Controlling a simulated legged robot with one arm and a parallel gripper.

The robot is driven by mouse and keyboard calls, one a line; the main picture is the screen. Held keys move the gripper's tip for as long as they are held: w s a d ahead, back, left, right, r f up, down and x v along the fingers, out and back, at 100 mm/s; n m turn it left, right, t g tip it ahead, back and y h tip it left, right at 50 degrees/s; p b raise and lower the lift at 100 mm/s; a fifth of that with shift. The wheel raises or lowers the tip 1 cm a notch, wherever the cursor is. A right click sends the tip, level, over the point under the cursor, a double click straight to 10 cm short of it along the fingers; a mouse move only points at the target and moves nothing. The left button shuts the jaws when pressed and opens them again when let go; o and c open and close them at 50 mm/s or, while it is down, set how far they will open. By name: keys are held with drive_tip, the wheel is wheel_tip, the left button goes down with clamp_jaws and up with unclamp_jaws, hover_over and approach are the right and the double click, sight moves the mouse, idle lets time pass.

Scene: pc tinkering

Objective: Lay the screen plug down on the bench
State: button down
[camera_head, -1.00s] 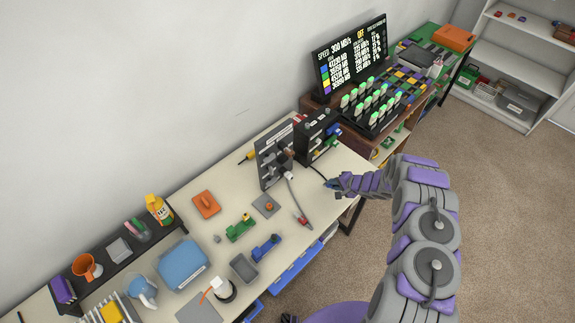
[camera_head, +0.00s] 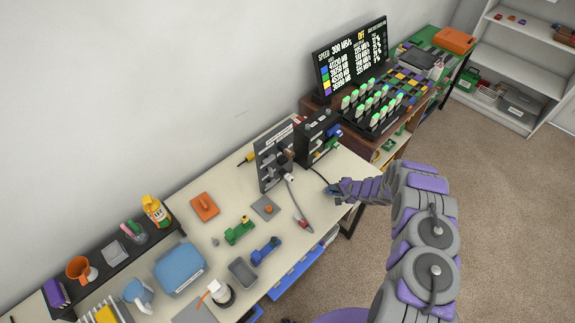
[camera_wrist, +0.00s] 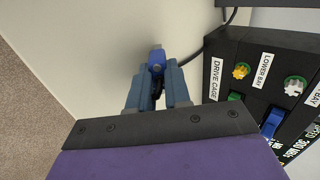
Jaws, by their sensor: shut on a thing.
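The screen plug (camera_wrist: 156,58) is blue and sits between the fingertips of my gripper (camera_wrist: 157,78) in the wrist view. My gripper is shut on it, and the fingers hide part of the plug. A black cable (camera_wrist: 196,55) runs from near the plug toward the black box. The pale bench (camera_wrist: 128,45) lies beneath. In the head view my gripper (camera_head: 331,189) is at the bench's right end, near its front edge. The plug is too small there to make out. I cannot tell whether it touches the bench (camera_head: 335,165).
Bare bench lies around the gripper; the floor (camera_head: 480,190) begins past the edge.

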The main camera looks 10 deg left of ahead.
drive_tip(key=shift+f+b, duration=0.25)
drive_tip(key=shift+b, duration=0.1)
drive_tip(key=c, duration=1.4)
unclamp_jaws()
drive_tip(key=o, duration=0.6)
drive_tip(key=shift+p+v, duration=1.1)
drive_tip(key=shift+v, duration=2.95)
drive_tip(key=shift+w, duration=0.1)
